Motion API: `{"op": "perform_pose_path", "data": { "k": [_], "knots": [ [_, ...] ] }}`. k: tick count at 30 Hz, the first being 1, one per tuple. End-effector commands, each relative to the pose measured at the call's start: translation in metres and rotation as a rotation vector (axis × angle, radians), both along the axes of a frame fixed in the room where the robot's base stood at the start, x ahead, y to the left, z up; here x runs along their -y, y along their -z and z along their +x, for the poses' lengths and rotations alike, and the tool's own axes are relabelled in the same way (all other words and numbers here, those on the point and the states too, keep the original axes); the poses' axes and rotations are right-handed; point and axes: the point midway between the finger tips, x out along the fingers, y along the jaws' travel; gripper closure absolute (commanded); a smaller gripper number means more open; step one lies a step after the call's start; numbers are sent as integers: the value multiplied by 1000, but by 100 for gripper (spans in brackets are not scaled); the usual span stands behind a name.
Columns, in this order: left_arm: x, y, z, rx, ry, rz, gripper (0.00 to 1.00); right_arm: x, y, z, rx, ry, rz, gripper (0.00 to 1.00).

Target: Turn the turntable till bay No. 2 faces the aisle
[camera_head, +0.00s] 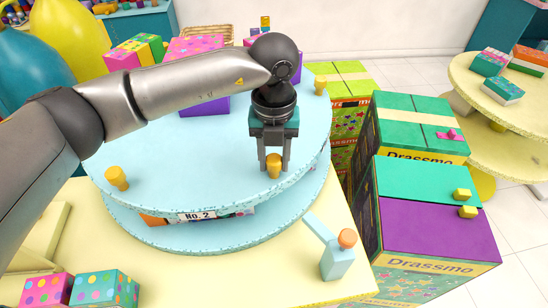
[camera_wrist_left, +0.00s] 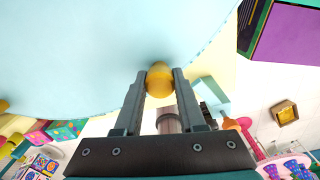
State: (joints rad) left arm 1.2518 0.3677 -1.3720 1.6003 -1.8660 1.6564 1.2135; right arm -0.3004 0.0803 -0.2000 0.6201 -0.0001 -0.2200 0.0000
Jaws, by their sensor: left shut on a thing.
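The light blue two-tier turntable (camera_head: 180,160) stands on a pale yellow table. Its bay label "No. 2" (camera_head: 197,215) shows on the near side, left of the middle, with coloured items partly visible in the bay behind it. Orange-yellow knobs stand on the top rim, one at the left (camera_head: 116,178) and one at the far right (camera_head: 320,85). My left gripper (camera_head: 274,160) reaches down from above and is shut on the near-right knob (camera_head: 274,170). The left wrist view shows that knob (camera_wrist_left: 159,80) between both fingertips. My right gripper is not in view.
Green and purple Drassmo boxes (camera_head: 430,220) stand right of the table. Patterned gift boxes (camera_head: 105,290) sit at the near left.

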Motion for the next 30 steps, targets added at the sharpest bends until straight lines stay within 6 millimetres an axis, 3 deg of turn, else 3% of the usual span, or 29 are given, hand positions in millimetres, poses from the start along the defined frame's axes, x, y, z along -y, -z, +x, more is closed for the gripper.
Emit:
{"op": "perform_pose_path", "data": {
  "k": [16,24,30],
  "knots": [
    [0,-1,1,1,0,-2,100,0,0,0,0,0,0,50],
    [10,1,9,4,-38,-2,100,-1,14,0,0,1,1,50],
    [10,-1,9,2,-43,0,100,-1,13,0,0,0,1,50]
  ]
}}
